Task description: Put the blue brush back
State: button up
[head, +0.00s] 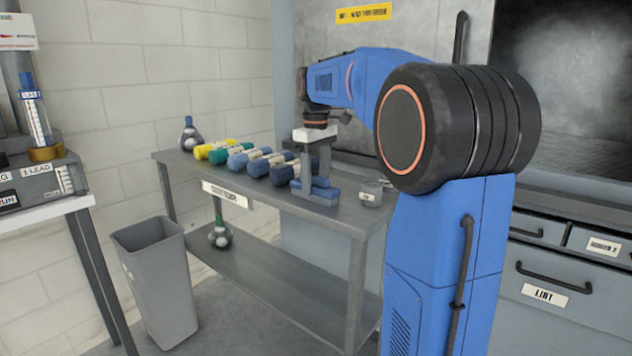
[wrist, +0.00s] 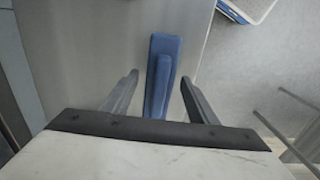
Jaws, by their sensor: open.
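The blue brush (head: 318,190) lies on the grey metal table (head: 262,208), near its front edge. In the wrist view the blue brush (wrist: 162,80) shows as a long blue body with a raised narrower part along its middle. My gripper (head: 316,180) points down over the brush. In the wrist view my gripper (wrist: 160,88) is open, with one finger on each side of the brush and a gap on both sides. The fingers hide part of the brush in the head view. I cannot tell how high the fingertips are above the tabletop.
A flask (head: 190,133) stands at the table's far left corner. A grey bin (head: 158,280) is on the floor.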

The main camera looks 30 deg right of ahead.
aim_at(316, 176)
notch_tip(316, 176, up, 12)
dwell(0.5)
jog(key=shift+f, duration=0.1)
jog(key=s+a+f+m+t, duration=0.1)
jog(key=s+a+f, duration=0.4)
jog(key=s+f, duration=0.5)
jog(key=s+a+f+m+t, duration=0.1)
jog(key=s+a+f, duration=0.4)
jog(key=s+f, duration=0.5)
jog(key=s+a+f+m+t, duration=0.2)
jog(key=s+a+f, duration=0.4)
jog(key=s+f, duration=0.3)
jog(key=shift+s+f+t, duration=0.4)
jog(key=shift+s, duration=0.05)
